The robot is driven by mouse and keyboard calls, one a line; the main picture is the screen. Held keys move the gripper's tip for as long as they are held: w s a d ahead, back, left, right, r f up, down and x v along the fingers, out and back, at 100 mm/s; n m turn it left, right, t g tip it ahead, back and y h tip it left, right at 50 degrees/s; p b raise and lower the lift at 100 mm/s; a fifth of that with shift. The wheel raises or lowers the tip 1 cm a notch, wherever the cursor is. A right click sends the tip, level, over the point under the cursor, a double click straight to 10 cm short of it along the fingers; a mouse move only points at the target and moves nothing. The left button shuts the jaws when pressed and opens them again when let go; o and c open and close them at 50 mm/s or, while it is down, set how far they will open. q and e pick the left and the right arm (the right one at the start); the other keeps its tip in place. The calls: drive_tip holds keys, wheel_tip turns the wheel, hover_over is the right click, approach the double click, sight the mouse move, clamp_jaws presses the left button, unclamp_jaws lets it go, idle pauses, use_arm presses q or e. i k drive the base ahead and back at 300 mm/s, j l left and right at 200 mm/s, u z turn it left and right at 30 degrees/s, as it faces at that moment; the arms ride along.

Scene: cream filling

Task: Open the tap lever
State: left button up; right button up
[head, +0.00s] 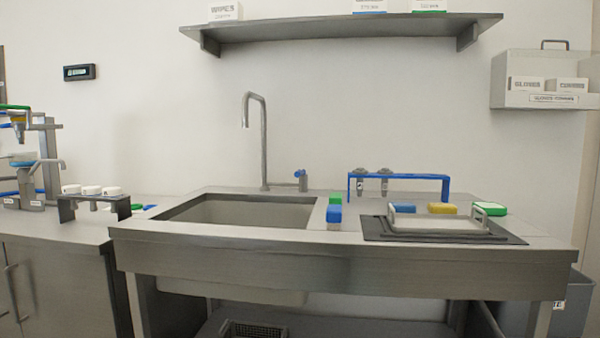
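The tap (264,140) stands behind the sink basin (245,212), a tall grey pipe whose top bends over to the left. To its right on the counter is a short grey post with a small blue lever (299,174) on top. The lever is small in the picture, and I cannot tell its exact angle. No water shows at the spout. Neither of my grippers is in view.
Right of the basin stand green and blue blocks (334,214), a blue rack (398,177) and a tray (438,225) on a dark mat. A wall shelf (345,27) hangs above. The left counter (50,224) holds a dispenser and a cup rack.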

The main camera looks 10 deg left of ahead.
sight(299, 171)
drive_tip(key=i+j+u, duration=0.15)
drive_tip(key=i+j, duration=0.3)
drive_tip(key=i+j+u, duration=0.15)
drive_tip(key=i+j, duration=0.25)
drive_tip(key=i, duration=0.2)
